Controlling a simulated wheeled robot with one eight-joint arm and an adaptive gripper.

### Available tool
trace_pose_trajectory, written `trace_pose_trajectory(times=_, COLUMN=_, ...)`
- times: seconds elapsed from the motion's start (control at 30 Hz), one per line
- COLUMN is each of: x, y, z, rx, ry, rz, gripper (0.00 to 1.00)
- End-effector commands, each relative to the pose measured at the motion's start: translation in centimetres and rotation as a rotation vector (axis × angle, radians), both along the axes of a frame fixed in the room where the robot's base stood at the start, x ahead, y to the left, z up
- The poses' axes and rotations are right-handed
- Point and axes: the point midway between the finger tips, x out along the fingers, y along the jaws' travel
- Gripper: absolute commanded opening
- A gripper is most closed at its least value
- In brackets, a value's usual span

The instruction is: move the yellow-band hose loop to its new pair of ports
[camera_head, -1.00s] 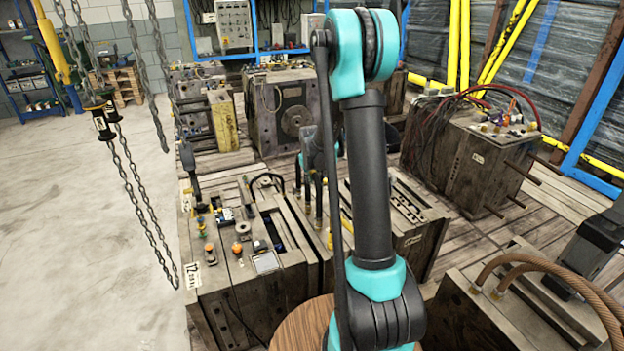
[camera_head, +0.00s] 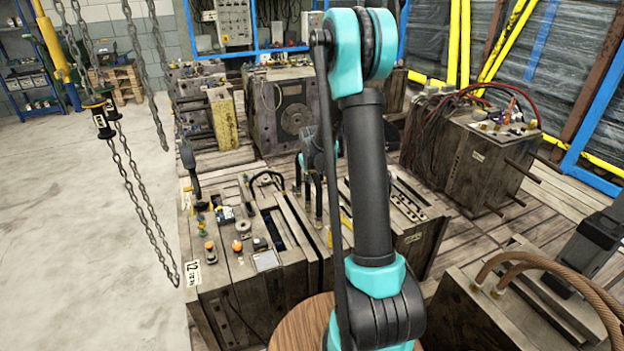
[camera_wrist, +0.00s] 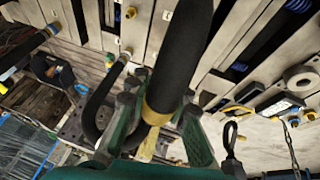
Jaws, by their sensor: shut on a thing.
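A thick black hose (camera_wrist: 188,45) with a yellow band (camera_wrist: 157,114) runs up the middle of the wrist view. My gripper (camera_wrist: 160,118), with green fingers, is closed around it at the band. Its far end runs out of the picture at the top. In the head view my gripper is largely hidden behind my arm, and dark hose lengths (camera_head: 318,195) hang beside it over the moulds. I cannot tell which ports belong to the loop.
Another black hose (camera_wrist: 92,110) curves to a brass fitting left of my gripper. A mould with small parts on top (camera_head: 235,240) stands at front left. Brown hoses (camera_head: 540,265) arch over the front-right mould. Chains (camera_head: 135,190) hang at left above clear floor.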

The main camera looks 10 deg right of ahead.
Motion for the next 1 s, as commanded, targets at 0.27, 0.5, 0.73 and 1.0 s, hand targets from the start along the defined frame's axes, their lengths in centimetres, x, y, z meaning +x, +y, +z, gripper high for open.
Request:
trace_pose_trajectory(times=0.27, x=0.00, y=0.00, z=-0.01, rx=0.000, ry=0.000, rz=0.000, gripper=0.00)
trace_pose_trajectory(times=0.5, x=0.01, y=0.04, z=-0.12, rx=0.000, ry=-0.001, rz=0.001, gripper=0.00)
trace_pose_trajectory(times=0.73, x=-0.01, y=0.10, z=-0.27, rx=0.001, ry=0.001, rz=0.002, gripper=0.00)
trace_pose_trajectory(times=1.0, x=-0.02, y=0.09, z=-0.27, rx=0.001, ry=0.000, rz=0.000, gripper=0.39)
